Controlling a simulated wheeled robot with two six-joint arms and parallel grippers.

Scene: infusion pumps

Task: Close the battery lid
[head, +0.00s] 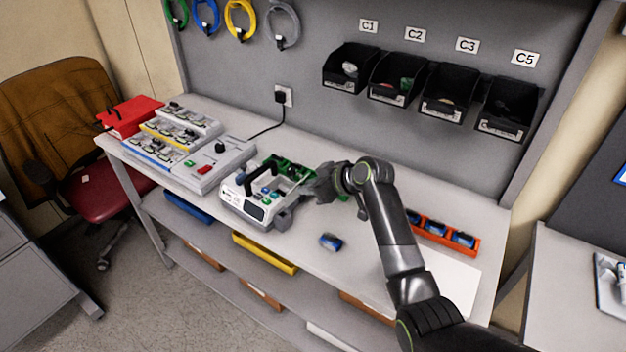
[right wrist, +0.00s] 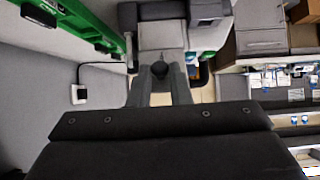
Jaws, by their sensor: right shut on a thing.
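The infusion pump (head: 247,207) is a white and grey unit with a small dark display, standing on the bench left of my right gripper. My right gripper (head: 313,187) is at the pump's right side. In the right wrist view its fingers (right wrist: 160,78) are shut on a small dark part of what looks like the grey battery lid (right wrist: 160,36). How far the lid stands open is hard to tell, as the gripper covers it. My left gripper is not in view.
A blue-and-black battery-like block (head: 331,242) lies on the bench in front of the pump. An orange tray (head: 470,249) with several similar blocks is at the right. Grey units (head: 205,165) stand left of the pump. Black bins (head: 398,79) hang on the back wall.

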